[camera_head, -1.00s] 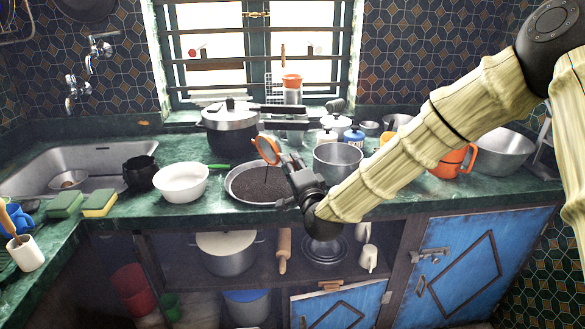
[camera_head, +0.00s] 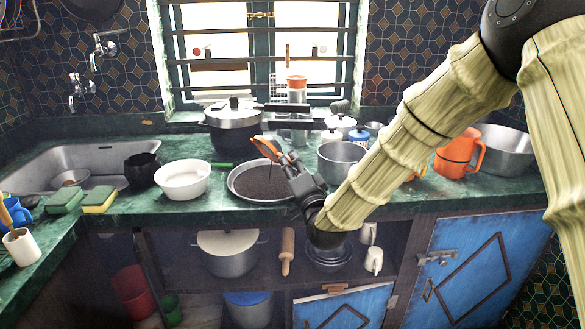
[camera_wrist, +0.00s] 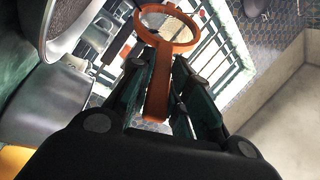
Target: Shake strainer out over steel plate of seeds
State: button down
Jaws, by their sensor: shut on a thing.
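My gripper (camera_head: 296,176) is shut on the handle of an orange strainer (camera_head: 268,149). In the wrist view the strainer's orange ring and handle (camera_wrist: 167,28) stand out ahead from between the fingers (camera_wrist: 158,90). The steel plate of seeds (camera_head: 236,188) lies on the green counter, filled with dark seeds (camera_head: 262,183). The strainer is tilted above the back right part of the plate, apart from it. A thin dark streak hangs from the strainer a second ago only. Whether anything is left inside the strainer cannot be seen.
A white bowl (camera_head: 183,180) stands left of the plate, with a black pot (camera_head: 142,170) beyond it. A steel pot (camera_head: 341,160) stands close on the right, and a pressure cooker (camera_head: 233,125) behind. An orange jug (camera_head: 458,152) is farther right.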

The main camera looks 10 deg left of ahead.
jog(key=shift+s+a+f, duration=0.1)
jog(key=shift+r, duration=0.2)
jog(key=shift+r+p, duration=0.1)
jog(key=shift+p, duration=0.45)
jog(key=shift+w+d+m+h+p, duration=0.2)
jog(key=shift+w+m+h+p, duration=0.15)
jog(key=shift+m, duration=0.25)
jog(key=shift+s+f+b, duration=0.15)
jog(key=shift+f+b, duration=0.1)
jog(key=shift+b, duration=0.1)
jog(key=shift+s+a+n+b, duration=0.15)
jog(key=shift+n+b, duration=0.35)
jog(key=shift+n, duration=0.2)
jog(key=shift+r, duration=0.2)
jog(key=shift+p, duration=0.55)
